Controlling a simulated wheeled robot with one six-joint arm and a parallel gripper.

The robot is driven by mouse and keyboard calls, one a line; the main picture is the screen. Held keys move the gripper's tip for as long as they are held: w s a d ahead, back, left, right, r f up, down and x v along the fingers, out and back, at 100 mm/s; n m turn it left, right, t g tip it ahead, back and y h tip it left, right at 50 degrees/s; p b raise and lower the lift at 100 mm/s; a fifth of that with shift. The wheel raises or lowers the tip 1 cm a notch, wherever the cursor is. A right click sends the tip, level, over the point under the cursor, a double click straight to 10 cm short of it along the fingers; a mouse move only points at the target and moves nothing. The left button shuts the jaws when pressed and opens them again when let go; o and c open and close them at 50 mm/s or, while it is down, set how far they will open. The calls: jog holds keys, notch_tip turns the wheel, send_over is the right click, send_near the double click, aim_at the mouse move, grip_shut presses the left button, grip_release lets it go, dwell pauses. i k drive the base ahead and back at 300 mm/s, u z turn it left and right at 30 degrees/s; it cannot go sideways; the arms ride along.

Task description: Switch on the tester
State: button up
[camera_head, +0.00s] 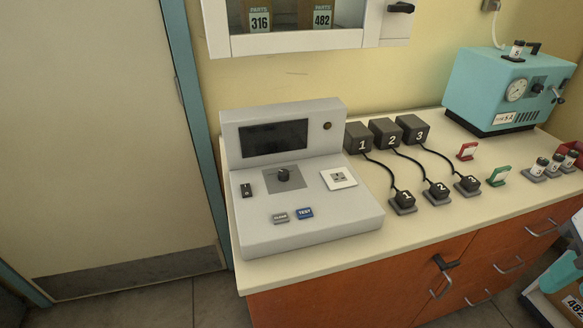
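The tester (300,228) is a pale grey console at the left end of the counter. Its screen (273,138) is dark, and a small round lamp (327,126) beside the screen looks unlit. A small black rocker switch (247,190) sits at the left of its sloping panel; I cannot tell its position. A black knob (283,177) is in the middle and a white socket plate (338,178) to its right. A grey button (280,217) and a blue TEST button (305,213) are near the front. My gripper is not in view.
Adapters numbered 1 (360,140), 2 (385,133) and 3 (412,130) stand right of the tester, cabled to numbered plugs. A teal incubator (495,90) is at the back right. A wall cabinet (290,42) hangs above the tester. Floor (180,305) shows at lower left.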

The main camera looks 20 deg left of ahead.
aim_at(246, 191)
jog(key=z, duration=2.3)
jog(key=k, duration=0.45)
jog(key=u, duration=2.85)
jog(key=i, duration=0.5)
jog(key=z, duration=0.1)
